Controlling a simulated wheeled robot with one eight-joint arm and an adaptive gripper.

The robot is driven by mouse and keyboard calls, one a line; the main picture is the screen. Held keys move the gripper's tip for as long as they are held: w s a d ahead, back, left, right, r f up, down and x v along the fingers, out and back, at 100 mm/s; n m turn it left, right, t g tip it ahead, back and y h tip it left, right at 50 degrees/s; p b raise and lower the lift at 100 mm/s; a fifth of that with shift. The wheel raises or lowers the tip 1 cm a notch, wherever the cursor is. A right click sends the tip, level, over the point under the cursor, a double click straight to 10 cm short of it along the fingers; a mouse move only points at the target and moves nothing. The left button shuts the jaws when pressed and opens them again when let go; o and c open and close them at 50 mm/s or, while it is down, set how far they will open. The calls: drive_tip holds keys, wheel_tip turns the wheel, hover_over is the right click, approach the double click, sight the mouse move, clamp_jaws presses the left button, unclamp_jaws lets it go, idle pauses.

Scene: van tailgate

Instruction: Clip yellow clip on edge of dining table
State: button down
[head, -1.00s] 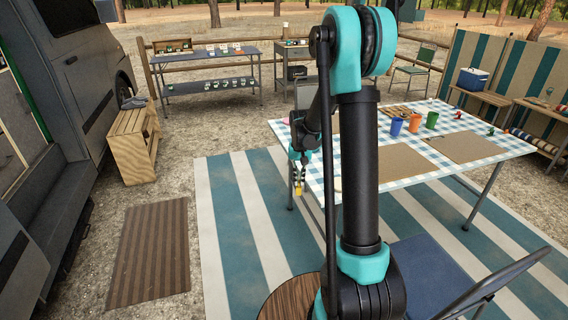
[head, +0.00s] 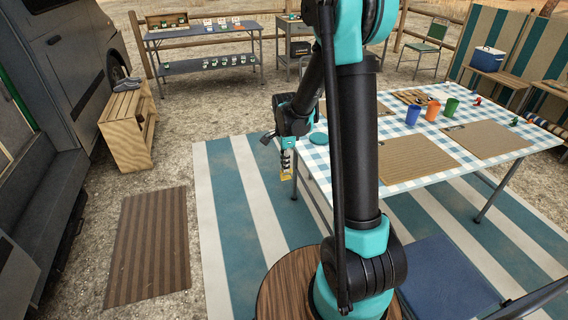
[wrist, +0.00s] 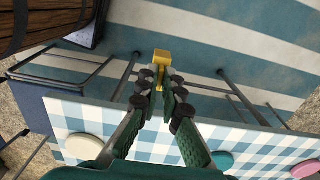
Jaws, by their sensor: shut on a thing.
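The yellow clip (head: 286,177) is held low at the end of my gripper (head: 287,161), just left of the dining table's left end. In the wrist view, my gripper (wrist: 159,84) is shut on the yellow clip (wrist: 161,58), which points away past the table edge with the striped rug behind it. The dining table (head: 401,177) has a blue and white checked cloth; its edge also shows in the wrist view (wrist: 110,120). The clip appears apart from the edge. The exact gap cannot be told.
Cups, including a blue one (head: 412,115), and placemats (head: 487,139) are on the table. A blue chair (head: 440,275) stands in front. Striped rug (head: 240,190) lies clear left of the table.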

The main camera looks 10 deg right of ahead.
sight(314, 171)
drive_tip(key=w+d+f, duration=0.1)
drive_tip(key=d+f, duration=0.1)
drive_tip(key=d, duration=0.5)
drive_tip(key=shift+w+d+f, duration=0.2)
drive_tip(key=shift+f, duration=0.1)
idle(0.5)
drive_tip(key=shift+w+d, duration=0.25)
drive_tip(key=shift+d, duration=0.85)
drive_tip(key=shift+w+d, duration=0.2)
drive_tip(key=shift+d, duration=0.9)
idle(1.0)
idle(0.4)
drive_tip(key=c, duration=1.6)
unclamp_jaws()
